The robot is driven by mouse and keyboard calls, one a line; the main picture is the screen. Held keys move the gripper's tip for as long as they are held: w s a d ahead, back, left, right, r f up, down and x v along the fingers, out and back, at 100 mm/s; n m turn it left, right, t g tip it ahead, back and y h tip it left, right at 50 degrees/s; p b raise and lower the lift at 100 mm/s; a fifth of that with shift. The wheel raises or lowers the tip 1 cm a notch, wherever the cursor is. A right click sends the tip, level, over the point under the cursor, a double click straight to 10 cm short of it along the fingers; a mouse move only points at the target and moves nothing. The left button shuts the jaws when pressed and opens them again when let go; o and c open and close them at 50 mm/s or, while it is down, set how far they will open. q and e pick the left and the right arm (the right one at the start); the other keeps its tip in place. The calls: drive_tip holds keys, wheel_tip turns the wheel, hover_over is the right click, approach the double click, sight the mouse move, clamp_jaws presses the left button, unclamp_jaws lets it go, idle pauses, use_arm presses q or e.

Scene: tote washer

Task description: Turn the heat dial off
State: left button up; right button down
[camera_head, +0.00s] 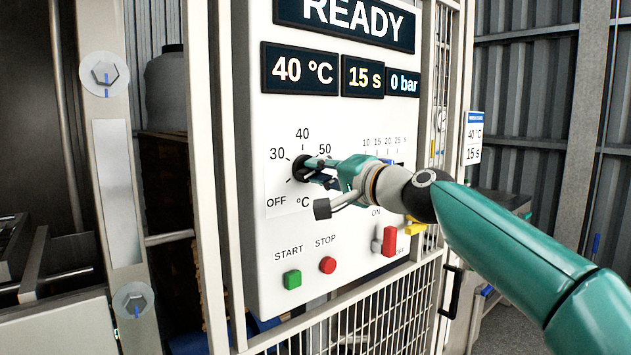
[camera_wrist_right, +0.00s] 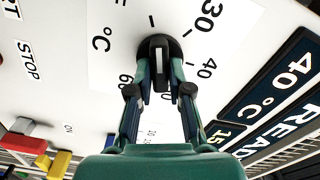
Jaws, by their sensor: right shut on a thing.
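The heat dial (camera_head: 301,168) is a black round knob on the white panel, inside a scale marked OFF, 30, 40, 50 and on. OFF is at its lower left. My right gripper (camera_head: 316,172) reaches it from the right, its fingers shut on the knob. In the right wrist view the two fingertips (camera_wrist_right: 160,72) sit on either side of the raised grip of the dial (camera_wrist_right: 159,50), which has a pale bar on it. I cannot tell which mark it points to. The temperature display (camera_head: 299,70) reads 40 °C. My left gripper is not in view.
Below the dial are a green START button (camera_head: 292,280) and a red STOP button (camera_head: 327,265). A red switch handle (camera_head: 390,241) and a yellow one (camera_head: 415,227) are to the right. A time scale is partly hidden behind my gripper. White frame posts (camera_head: 204,180) flank the panel.

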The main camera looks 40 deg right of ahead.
drive_tip(key=shift+w+a+f+n+b, duration=0.15)
drive_tip(key=shift+f+n+b, duration=0.25)
drive_tip(key=shift+n, duration=0.6)
drive_tip(key=c, duration=1.1)
unclamp_jaws()
drive_tip(key=shift+r, duration=0.25)
drive_tip(key=shift+s, duration=0.2)
drive_tip(key=s, duration=0.8)
drive_tip(key=s+d, duration=0.1)
drive_tip(key=s, duration=0.2)
drive_tip(key=shift+s, duration=0.4)
